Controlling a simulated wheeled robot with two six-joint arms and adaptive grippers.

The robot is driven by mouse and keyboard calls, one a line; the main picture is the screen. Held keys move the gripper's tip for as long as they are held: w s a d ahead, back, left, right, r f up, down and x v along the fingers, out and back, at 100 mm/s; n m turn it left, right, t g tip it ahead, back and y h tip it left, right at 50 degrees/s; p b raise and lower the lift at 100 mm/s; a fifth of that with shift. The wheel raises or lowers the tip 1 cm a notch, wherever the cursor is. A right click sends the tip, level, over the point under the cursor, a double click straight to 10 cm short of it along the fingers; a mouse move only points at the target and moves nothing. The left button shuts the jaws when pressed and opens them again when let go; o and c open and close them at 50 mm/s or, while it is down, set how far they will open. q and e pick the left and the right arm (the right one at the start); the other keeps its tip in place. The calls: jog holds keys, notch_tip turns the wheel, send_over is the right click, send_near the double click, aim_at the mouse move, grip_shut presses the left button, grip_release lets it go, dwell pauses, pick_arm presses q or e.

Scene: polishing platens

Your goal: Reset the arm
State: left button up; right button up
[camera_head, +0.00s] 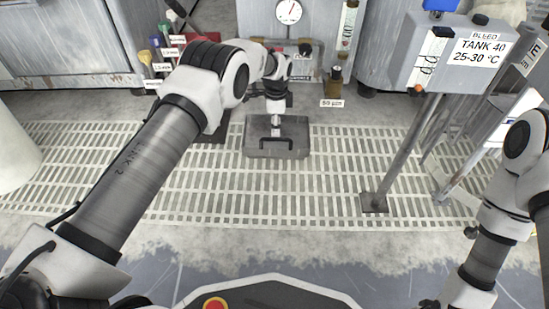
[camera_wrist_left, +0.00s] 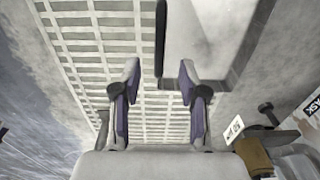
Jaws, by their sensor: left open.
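My left arm reaches in from the left in the head view. My left gripper (camera_head: 275,128) points down over a grey block-like case with a black handle (camera_head: 290,152). In the left wrist view my left gripper (camera_wrist_left: 160,76) is open, its two purple-padded fingers apart with nothing between them. The case (camera_wrist_left: 212,38) lies just beyond the fingertips there, its dark handle at the left edge. I cannot tell whether the gripper touches it. My right arm is at the right edge of the head view, and its gripper is not shown.
A pale slatted grating (camera_head: 300,190) covers the floor and is mostly clear. A grey tank box labelled TANK 40 (camera_head: 440,60) stands on a post at the right. Coloured-handled tools (camera_head: 160,50), a dial gauge (camera_head: 288,11) and a small bottle (camera_head: 335,76) are at the back.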

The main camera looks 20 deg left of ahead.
pick_arm(q)
notch_tip(320, 180, up, 6)
jog(key=shift+r, duration=0.15)
